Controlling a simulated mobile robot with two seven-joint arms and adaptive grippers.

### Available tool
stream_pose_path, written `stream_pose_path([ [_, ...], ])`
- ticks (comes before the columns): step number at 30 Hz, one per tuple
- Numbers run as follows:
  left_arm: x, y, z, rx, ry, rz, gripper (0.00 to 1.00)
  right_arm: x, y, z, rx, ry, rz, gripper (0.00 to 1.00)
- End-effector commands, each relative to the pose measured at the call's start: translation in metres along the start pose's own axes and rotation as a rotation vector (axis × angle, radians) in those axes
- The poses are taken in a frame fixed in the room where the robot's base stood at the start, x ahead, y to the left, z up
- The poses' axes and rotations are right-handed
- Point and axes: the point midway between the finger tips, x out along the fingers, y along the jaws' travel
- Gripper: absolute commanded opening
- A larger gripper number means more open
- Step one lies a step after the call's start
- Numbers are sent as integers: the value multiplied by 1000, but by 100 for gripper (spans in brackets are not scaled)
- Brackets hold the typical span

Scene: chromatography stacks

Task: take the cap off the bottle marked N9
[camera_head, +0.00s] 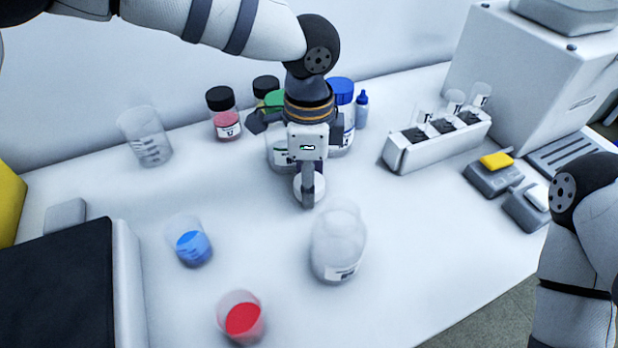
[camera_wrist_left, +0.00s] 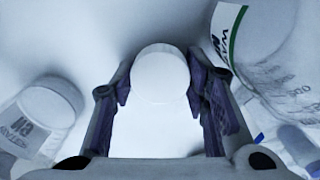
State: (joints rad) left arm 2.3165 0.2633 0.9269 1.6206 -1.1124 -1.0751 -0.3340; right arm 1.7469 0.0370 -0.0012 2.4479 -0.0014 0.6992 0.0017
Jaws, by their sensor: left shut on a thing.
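A large clear bottle (camera_head: 338,246) stands upright on the bench, its neck bare and a small white label low on its front, too small to read here. My left gripper (camera_head: 309,192) is behind and left of its neck, shut on a round white cap (camera_head: 298,187), apart from the bottle. In the left wrist view the white cap (camera_wrist_left: 160,72) sits between the two fingers (camera_wrist_left: 160,88). A labelled clear bottle (camera_wrist_left: 42,115) shows at the left there; its mark is not surely readable. How high the cap is above the bench is unclear. My right gripper is out of view.
Behind the left gripper stand black-capped (camera_head: 223,112), green-capped and blue-capped bottles (camera_head: 341,98), partly hidden. Beakers with blue (camera_head: 193,246) and red (camera_head: 242,318) liquid stand front left. A vial rack (camera_head: 438,143) is at right. Bench right of the bottle is clear.

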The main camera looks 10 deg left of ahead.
Motion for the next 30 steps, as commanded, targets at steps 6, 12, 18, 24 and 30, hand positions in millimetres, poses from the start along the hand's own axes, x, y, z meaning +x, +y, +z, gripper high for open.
stream_pose_path([
  [6, 2, 0, 0, 1, 1, -3, 8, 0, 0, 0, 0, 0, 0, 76],
  [12, 6, -1, 0, 0, 2, -3, 46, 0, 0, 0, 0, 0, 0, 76],
  [18, 6, 0, 0, 0, 1, -2, 50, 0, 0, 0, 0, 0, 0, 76],
  [24, -3, -1, 0, 0, 1, -5, 50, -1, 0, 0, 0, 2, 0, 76],
  [30, -58, -2, 0, -1, 2, -13, 50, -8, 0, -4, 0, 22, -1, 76],
])
